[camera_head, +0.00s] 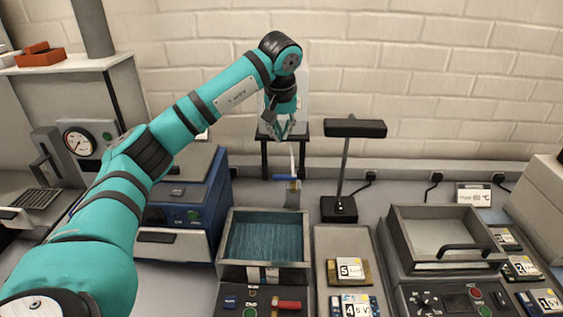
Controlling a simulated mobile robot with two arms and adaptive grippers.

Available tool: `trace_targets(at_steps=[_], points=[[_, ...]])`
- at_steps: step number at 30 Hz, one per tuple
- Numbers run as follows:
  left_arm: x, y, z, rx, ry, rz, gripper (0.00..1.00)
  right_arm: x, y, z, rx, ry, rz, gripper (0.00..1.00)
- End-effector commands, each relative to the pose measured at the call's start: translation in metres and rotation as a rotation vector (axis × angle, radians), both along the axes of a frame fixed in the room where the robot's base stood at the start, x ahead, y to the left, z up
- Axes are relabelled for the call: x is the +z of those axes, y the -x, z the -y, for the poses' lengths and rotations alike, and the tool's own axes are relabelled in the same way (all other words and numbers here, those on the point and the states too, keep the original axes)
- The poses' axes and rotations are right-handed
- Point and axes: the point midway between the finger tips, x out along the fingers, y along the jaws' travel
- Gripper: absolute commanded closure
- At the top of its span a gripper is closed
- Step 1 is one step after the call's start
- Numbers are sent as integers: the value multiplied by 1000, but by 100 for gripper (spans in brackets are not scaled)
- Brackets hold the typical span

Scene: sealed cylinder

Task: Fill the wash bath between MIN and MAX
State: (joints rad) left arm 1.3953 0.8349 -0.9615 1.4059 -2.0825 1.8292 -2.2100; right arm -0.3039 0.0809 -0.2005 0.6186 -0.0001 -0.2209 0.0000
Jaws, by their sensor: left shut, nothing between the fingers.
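The wash bath seems to be the open grey tank (306,254) left of centre, with blue-green liquid (262,239) in it. MIN and MAX marks are not readable, so I cannot tell the level against them. Behind it, a clear container (302,92) stands on a black stand (264,160) by the wall. Below the stand is a tap with a blue lever (287,177); I cannot tell whether it runs. My left gripper (283,135) is shut and empty, in front of the container and above the blue lever. My right gripper is not in view.
A black lamp (354,128) stands right of the stand. A second grey tank (400,222) with a black handle sits at right. Numbered parts (350,270) lie on a tray between the tanks. A blue machine (205,205) stands left, under my left arm.

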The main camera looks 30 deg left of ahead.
Motion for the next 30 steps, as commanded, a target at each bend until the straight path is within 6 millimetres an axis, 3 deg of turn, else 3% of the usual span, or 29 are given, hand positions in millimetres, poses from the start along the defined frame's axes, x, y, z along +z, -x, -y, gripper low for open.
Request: trace_targets(at_steps=[3,8,18,24,30], points=[[-5,-2,-1,0,0,-2,100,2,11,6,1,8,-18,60],[-26,-7,-5,2,0,-7,100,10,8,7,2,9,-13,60],[-93,-28,-17,1,1,-7,100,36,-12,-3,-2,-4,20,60],[-92,-5,-4,-3,-1,-2,100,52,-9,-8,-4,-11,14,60],[-94,5,3,0,0,0,100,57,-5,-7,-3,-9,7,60]])
